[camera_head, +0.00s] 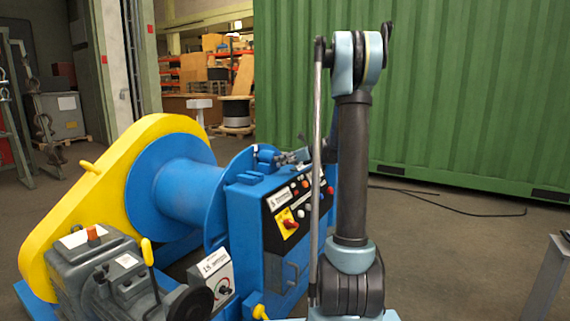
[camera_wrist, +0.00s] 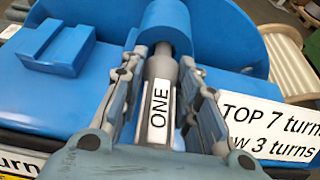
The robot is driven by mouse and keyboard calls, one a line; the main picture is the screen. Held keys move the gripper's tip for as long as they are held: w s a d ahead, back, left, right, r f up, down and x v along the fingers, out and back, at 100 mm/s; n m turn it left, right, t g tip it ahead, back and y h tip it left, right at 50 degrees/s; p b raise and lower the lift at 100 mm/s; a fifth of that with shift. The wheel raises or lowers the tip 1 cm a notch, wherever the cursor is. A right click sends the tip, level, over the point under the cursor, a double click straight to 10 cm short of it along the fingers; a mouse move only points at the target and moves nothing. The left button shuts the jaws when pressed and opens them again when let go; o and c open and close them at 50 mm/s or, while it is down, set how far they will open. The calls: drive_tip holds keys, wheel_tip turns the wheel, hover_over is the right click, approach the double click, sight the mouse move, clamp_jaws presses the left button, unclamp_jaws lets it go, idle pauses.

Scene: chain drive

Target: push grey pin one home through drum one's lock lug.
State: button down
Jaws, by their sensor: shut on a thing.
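Grey pin one (camera_wrist: 158,105), with a white label reading ONE, lies lengthwise between the fingers of my gripper (camera_wrist: 160,72) in the wrist view. My gripper is shut on it. The pin's far end meets the blue lock lug (camera_wrist: 166,25), a rounded block; how deep it sits inside is hidden. In the head view my gripper (camera_head: 292,157) is at the top of the blue housing, beside the lug (camera_head: 265,152). The pin is too small to make out there. The blue drum (camera_head: 186,192) stands left of the housing.
A yellow chain guard (camera_head: 80,205) covers the drum's left side, with a grey motor (camera_head: 100,275) in front. A control panel (camera_head: 297,212) with knobs faces right. In the wrist view a blue block (camera_wrist: 58,45) stands left of the lug. A green container (camera_head: 450,90) stands behind.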

drive_tip(key=shift+w+a, duration=0.4)
drive_tip(key=shift+a, duration=0.15)
drive_tip(key=c, duration=1.1)
unclamp_jaws()
drive_tip(key=shift+d, duration=0.15)
drive_tip(key=v, duration=1.1)
drive_tip(key=shift+s+d+r, duration=0.15)
drive_tip(key=shift+s+d, duration=0.1)
drive_tip(key=shift+d, duration=0.05)
